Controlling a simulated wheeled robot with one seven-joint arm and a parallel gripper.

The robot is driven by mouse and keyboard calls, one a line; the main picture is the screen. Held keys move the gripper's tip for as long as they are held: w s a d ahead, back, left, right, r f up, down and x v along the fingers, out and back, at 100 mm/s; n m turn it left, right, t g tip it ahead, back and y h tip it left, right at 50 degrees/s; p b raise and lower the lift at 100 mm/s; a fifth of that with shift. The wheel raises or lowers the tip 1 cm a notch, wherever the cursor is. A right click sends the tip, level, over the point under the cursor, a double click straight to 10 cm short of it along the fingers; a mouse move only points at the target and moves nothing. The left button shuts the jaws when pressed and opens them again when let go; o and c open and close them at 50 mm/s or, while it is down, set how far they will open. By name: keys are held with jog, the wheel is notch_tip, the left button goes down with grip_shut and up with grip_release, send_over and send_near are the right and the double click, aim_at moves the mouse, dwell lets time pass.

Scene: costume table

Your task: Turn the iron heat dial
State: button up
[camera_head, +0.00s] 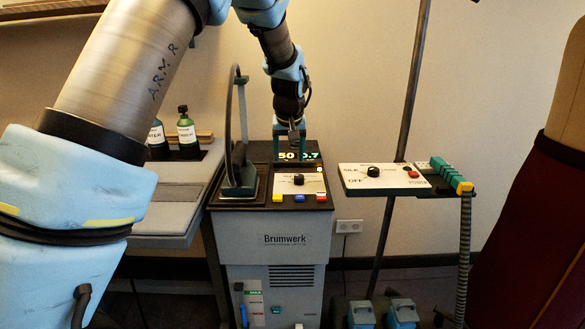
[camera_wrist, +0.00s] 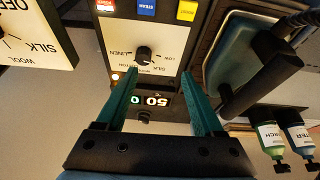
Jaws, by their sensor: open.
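The iron heat dial (camera_head: 299,179) is a black round knob on the white panel of the grey Brumwerk unit (camera_head: 285,259). In the wrist view the dial (camera_wrist: 144,53) sits just beyond my fingertips, within the gap between them, with LOW, SILK and LINEN printed around it. My gripper (camera_head: 290,159) points down with its teal fingers apart and empty. In the head view it is over the unit's back part, in front of the lit display (camera_head: 310,155). It also shows in the wrist view (camera_wrist: 159,66). I see no contact with the dial.
An iron (camera_head: 240,168) stands left of the panel. Yellow, blue (camera_head: 299,198) and red buttons line its front edge. A second panel (camera_head: 385,180) with another black dial (camera_head: 373,171) is on the right, beside a pole (camera_head: 411,90). Bottles (camera_head: 186,127) stand on the left table.

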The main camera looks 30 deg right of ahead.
aim_at(299, 176)
jog(key=w+d+f+p, duration=0.1)
jog(key=f, duration=0.2)
jog(key=w+d+f+p, duration=0.1)
jog(key=d+f, duration=0.1)
jog(key=f, duration=0.1)
jog(key=w+d+f+p, duration=0.1)
jog(key=d+f, duration=0.1)
jog(key=f, duration=0.1)
jog(key=shift+w+f, duration=0.4)
grip_shut()
dwell(0.4)
